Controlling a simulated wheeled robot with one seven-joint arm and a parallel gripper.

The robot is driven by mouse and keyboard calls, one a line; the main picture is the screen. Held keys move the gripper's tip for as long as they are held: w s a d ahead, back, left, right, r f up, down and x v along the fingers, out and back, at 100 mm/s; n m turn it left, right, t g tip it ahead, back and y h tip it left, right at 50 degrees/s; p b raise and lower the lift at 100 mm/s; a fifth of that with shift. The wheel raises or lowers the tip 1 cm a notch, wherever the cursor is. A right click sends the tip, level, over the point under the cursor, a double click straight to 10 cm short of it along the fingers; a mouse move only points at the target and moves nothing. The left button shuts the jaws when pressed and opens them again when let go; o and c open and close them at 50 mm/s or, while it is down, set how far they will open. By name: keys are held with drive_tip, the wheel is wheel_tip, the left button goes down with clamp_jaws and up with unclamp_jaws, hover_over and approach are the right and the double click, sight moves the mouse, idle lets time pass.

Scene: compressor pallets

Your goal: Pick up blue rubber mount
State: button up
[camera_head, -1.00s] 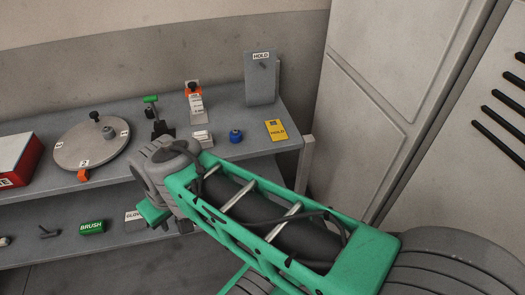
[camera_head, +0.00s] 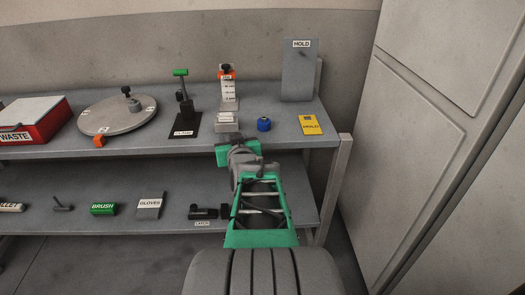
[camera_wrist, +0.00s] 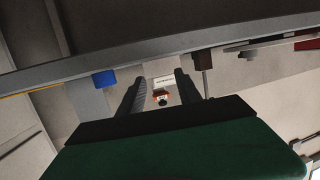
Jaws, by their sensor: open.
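The blue rubber mount (camera_head: 264,124) is a small blue cylinder with a dark top. In the head view the green arm reaches to the shelf's front edge, left of and nearer than the mount. The fingertips are hidden there.
The white block (camera_head: 227,122) and an orange-topped dispenser (camera_head: 227,88) stand left of the mount. The yellow HOLD tag (camera_head: 310,125) lies right. The upper shelf (camera_head: 290,141) has a front edge close to my arm.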

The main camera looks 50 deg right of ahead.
sight(264, 119)
drive_tip(key=s+d+h, duration=0.1)
drive_tip(key=s+d, duration=0.1)
drive_tip(key=s+d+m+h+b, duration=0.1)
drive_tip(key=s+d+h, duration=0.1)
drive_tip(key=d, duration=0.1)
drive_tip(key=s+d+m+h, duration=0.1)
drive_tip(key=s+d, duration=0.1)
drive_tip(key=d, duration=0.1)
drive_tip(key=shift+d+b, duration=0.2)
drive_tip(key=shift+b, duration=0.1)
drive_tip(key=x, duration=0.7)
drive_tip(key=shift+r, duration=0.15)
clamp_jaws()
